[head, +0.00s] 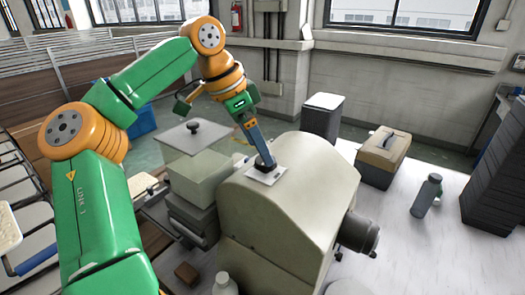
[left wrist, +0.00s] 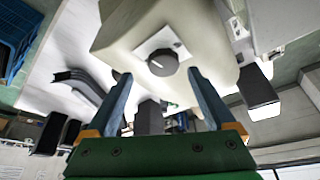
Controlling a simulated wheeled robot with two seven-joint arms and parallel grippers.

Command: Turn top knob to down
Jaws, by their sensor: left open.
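The top knob (head: 264,168) is a dark round knob on a small white plate, on the curved top of a beige machine (head: 275,220). In the left wrist view the knob (left wrist: 163,62) is dark grey with a short white mark on its face, toward its lower left. My left gripper (head: 261,156) comes down over the knob and partly hides it in the head view. Its blue fingers (left wrist: 159,74) are open, one on each side of the knob's lower edge in the picture. I cannot tell whether they touch it. My right gripper is in neither view.
A box with a clear lid and black lid knob (head: 195,127) stands left of the machine. A grey motor-like part (head: 358,233) juts from its right side. A toolbox (head: 383,157), a grey bottle (head: 427,195) and dark stacked trays (head: 500,165) stand to the right, with bare tabletop between.

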